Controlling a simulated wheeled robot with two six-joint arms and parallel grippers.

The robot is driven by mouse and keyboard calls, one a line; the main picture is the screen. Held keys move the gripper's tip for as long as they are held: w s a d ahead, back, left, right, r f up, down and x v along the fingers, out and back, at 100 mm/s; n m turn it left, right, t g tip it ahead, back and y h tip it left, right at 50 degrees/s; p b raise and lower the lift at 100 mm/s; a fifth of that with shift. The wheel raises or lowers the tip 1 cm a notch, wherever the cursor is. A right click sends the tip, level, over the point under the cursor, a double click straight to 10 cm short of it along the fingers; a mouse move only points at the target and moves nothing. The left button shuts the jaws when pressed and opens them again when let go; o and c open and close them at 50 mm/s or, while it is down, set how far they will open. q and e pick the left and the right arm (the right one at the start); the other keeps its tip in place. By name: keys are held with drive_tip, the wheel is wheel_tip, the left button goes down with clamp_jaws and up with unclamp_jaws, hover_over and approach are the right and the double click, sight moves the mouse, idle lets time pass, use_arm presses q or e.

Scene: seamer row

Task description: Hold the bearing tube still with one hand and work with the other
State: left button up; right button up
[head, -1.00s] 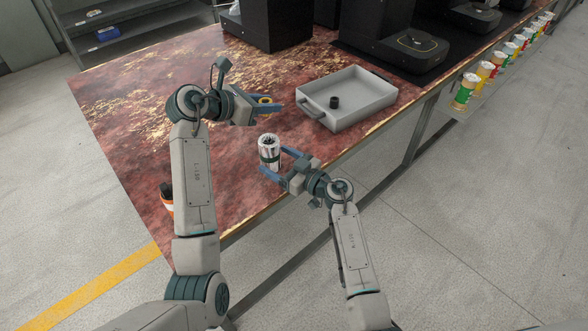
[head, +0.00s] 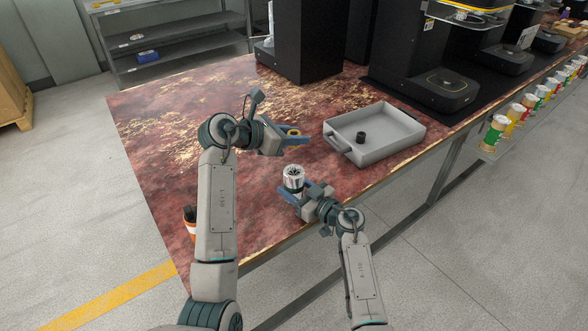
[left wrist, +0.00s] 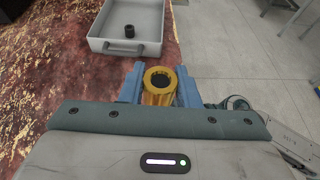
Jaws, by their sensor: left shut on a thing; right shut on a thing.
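The bearing tube (head: 293,176), a silvery white cylinder with dark marks on its top, stands upright near the table's front edge in the head view. My right gripper (head: 294,191) is shut on its lower part, and the fingers hide some of that part. My left gripper (head: 296,138) is beyond the tube and shut on a yellow ring-topped piece (head: 294,132). In the left wrist view this yellow piece (left wrist: 160,84) shows a round, dark-centred opening between the two blue fingers.
A grey tray (head: 345,126) with a small black ring (head: 361,137) in it is right of my left gripper. An orange-and-black object (head: 190,222) is at the left, partly behind my arm. Black machines line the back; several coloured cans (head: 494,134) stand at right.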

sight(294, 175)
use_arm(q)
drive_tip(key=shift+g, duration=0.3)
drive_tip(key=shift+f+m, duration=0.2)
drive_tip(key=shift+m, duration=0.1)
wheel_tip(294, 175, down, 9)
drive_tip(key=shift+f, duration=0.4)
use_arm(e)
drive_tip(key=shift+s, duration=0.1)
